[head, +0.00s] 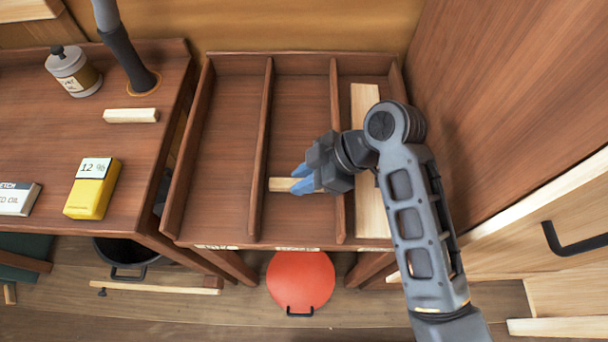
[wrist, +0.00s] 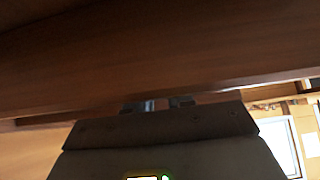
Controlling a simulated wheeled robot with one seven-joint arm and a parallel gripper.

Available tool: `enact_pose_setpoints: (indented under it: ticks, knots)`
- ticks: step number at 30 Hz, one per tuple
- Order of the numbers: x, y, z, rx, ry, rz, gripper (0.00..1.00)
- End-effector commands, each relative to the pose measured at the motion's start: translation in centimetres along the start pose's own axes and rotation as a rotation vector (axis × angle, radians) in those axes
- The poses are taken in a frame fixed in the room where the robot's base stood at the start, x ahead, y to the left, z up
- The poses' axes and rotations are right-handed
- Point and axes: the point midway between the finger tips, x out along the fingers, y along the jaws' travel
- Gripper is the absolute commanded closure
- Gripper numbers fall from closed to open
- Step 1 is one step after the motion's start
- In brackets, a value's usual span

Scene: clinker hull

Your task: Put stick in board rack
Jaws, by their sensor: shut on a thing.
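The board rack (head: 222,150) is a dark wooden tray on legs, split by dividers into three long compartments. My gripper (head: 303,180), with blue fingertips, is shut on a short pale stick (head: 280,184) inside the middle compartment. In the wrist view, my gripper (wrist: 160,105) is close under dark wood, and the stick cannot be made out.
A pale board (head: 367,205) lies in the right compartment, partly behind my arm. The left compartment is empty. On the left bench (head: 40,110) are another pale stick (head: 131,115), a yellow box (head: 92,190) and a can (head: 74,72). A wooden wall (head: 510,100) stands close at right.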

Motion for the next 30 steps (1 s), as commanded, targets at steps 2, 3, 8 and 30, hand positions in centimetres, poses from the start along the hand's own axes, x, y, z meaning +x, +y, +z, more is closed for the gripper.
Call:
enact_pose_setpoints:
  ticks: [2,3,8,30]
  knots:
    - [0.1,0.0,0.1,0.000,0.000,0.000,1.00]
    - [0.2,0.0,0.2,0.000,0.000,0.000,1.00]
    - [0.1,0.0,0.1,0.000,0.000,0.000,0.63]
    - [-4.9,0.1,0.0,0.000,0.002,0.004,0.52]
